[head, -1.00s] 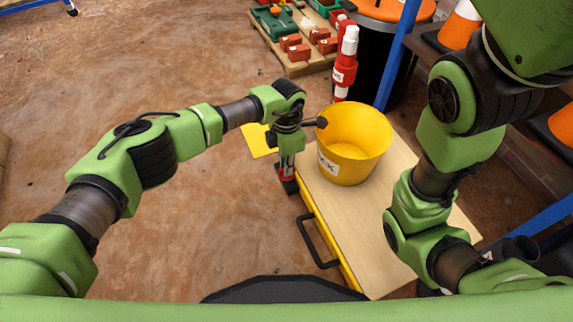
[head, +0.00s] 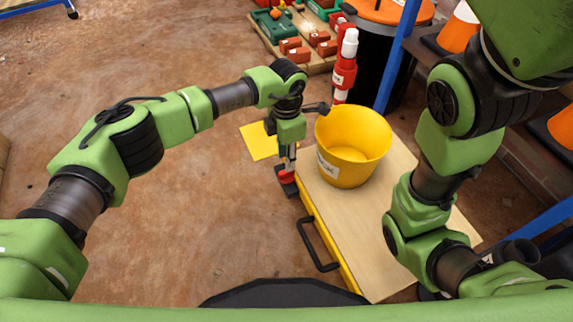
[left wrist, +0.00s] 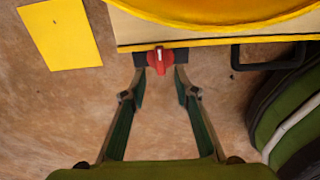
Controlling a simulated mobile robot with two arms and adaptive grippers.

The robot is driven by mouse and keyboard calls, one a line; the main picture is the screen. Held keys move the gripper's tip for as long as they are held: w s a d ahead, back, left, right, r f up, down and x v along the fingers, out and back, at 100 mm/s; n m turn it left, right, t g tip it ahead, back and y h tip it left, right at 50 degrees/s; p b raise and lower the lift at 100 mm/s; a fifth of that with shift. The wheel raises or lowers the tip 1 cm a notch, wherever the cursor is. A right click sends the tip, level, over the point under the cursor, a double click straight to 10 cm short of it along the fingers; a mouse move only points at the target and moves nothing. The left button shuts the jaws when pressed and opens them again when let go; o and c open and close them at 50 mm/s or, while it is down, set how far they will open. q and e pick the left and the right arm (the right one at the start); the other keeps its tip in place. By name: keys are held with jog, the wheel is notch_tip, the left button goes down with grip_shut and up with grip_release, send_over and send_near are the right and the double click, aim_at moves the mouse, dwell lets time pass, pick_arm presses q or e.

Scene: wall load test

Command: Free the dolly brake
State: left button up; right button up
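The dolly (head: 370,225) has a pale wooden deck with yellow edges and carries a yellow bucket (head: 340,170) with a white label. A red brake lever (head: 286,177) sits on a black part at the dolly's left end. In the left wrist view the red lever (left wrist: 160,61) is below the yellow edge. My left gripper (head: 289,155) points down above the lever. In the left wrist view its fingers (left wrist: 160,78) are open, with the lever between and just beyond the tips; I see no contact. My right arm is folded at the right; its gripper is not visible.
A black handle (head: 316,247) sticks out from the dolly's near side. A yellow sheet or patch (head: 258,141) lies on the floor to the left. A red and white post (head: 345,65), a black bin and a pallet of bricks stand behind. The brown floor at left is clear.

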pick_arm(q)
notch_tip(320, 180, up, 7)
jog(key=shift+f, duration=0.2)
dwell(0.5)
